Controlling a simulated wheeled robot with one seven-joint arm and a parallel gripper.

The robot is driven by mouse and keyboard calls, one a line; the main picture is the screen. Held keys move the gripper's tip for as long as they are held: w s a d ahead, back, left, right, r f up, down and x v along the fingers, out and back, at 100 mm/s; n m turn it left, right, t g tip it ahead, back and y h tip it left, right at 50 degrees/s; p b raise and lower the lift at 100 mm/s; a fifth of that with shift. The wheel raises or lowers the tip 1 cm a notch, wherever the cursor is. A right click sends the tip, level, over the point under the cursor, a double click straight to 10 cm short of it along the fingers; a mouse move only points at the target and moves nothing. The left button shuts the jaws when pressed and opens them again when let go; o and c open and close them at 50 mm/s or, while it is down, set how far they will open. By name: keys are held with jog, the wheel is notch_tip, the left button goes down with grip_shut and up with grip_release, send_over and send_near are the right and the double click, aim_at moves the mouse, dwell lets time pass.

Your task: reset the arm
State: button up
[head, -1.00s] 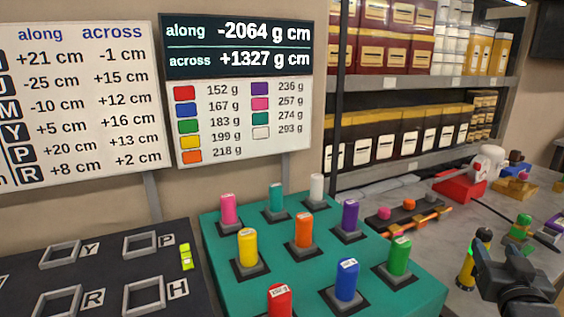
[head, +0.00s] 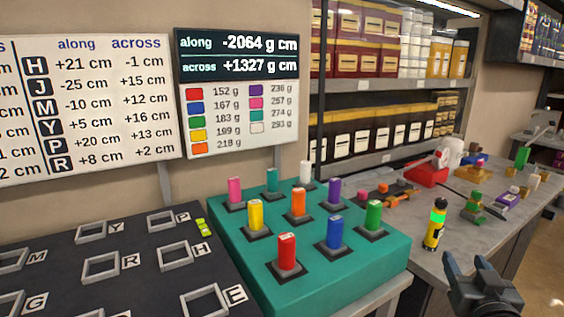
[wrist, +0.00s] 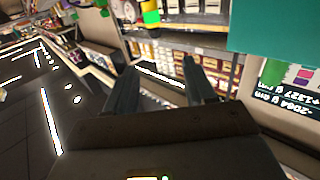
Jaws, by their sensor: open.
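My gripper (head: 472,268) is at the lower right of the head view, in front of the grey bench. Its two dark fingers stand apart with nothing between them. In the wrist view the two fingers (wrist: 160,88) are spread and empty too, with the shop floor and shelves behind them. The rest of my arm is mostly out of view.
A teal block (head: 231,255) holds several coloured weights left of my gripper. A dark board (head: 60,265) with square frames lies further left. A black and yellow flashlight-like object (head: 435,225) stands on the grey bench (head: 430,265). Shelves (head: 385,82) stand behind.

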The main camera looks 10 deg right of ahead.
jog(key=s+a+f+n+y, duration=0.2)
jog(key=s+a+f, duration=0.2)
jog(key=s+a, duration=0.4)
jog(key=s+a+f+n+y, duration=0.15)
jog(key=s+a+f, duration=0.35)
jog(key=s, duration=0.6)
jog(key=s+a+r+y, duration=0.2)
jog(key=s+a+r, duration=0.1)
jog(key=s, duration=0.7)
jog(key=s+a+r+n+g+y, duration=0.1)
jog(key=s+a+r, duration=0.1)
jog(key=s+a, duration=0.3)
jog(key=s, duration=0.4)
jog(key=shift+s+a+r+y, duration=0.15)
jog(key=shift+s+r+y, duration=0.2)
jog(key=shift+r, duration=0.05)
